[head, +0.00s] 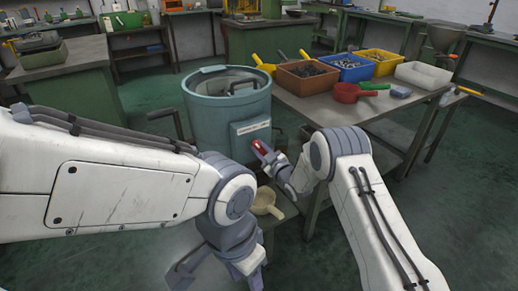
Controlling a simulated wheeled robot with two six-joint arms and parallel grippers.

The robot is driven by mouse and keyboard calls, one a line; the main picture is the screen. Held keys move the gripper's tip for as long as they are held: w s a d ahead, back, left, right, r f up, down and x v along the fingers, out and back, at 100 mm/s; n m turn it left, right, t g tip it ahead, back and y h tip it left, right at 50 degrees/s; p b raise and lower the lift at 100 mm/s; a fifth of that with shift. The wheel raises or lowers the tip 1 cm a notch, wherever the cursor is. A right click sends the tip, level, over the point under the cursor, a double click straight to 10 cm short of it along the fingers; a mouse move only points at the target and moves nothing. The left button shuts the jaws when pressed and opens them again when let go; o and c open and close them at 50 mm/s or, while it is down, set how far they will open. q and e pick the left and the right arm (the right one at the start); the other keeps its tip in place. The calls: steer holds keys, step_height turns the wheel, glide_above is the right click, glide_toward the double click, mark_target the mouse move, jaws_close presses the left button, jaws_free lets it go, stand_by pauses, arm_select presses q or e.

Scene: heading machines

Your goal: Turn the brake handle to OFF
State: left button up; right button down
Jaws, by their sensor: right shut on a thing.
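The blue-grey drum machine (208,118) stands in the middle, with an open top. A pale label plate (251,126) is on its front right side; its text is too small to read. Just below the plate is the red brake handle (259,145). My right gripper (262,149) is at the handle and shut on it, hiding part of it. The handle's exact angle and any OFF mark cannot be made out. My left gripper (217,278) hangs low in front of the drum, with its fingers apart and empty, away from the handle.
A table (312,107) right of the drum holds an orange-brown bin (307,83), a blue bin (352,75), a yellow bin (378,65), a white tray (423,76) and a red scoop (348,93). A beige scoop (266,203) lies low beside the drum. Green floor is open at left.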

steer(key=shift+m, duration=0.3)
steer(key=shift+m+b, duration=0.35)
steer(key=shift+m, duration=0.65)
steer(key=m, duration=0.3)
steer(key=shift+d+m, duration=0.15)
steer(key=shift+m, duration=0.15)
steer(key=m, duration=0.6)
steer(key=shift+w+d+b, duration=0.15)
steer(key=shift+b, duration=0.2)
steer(key=shift+m, duration=0.4)
steer(key=c, duration=0.7)
jaws_free()
steer(key=p+v, duration=0.1)
steer(key=v, duration=0.9)
steer(key=shift+s+d, duration=0.15)
steer(key=shift+s, duration=0.05)
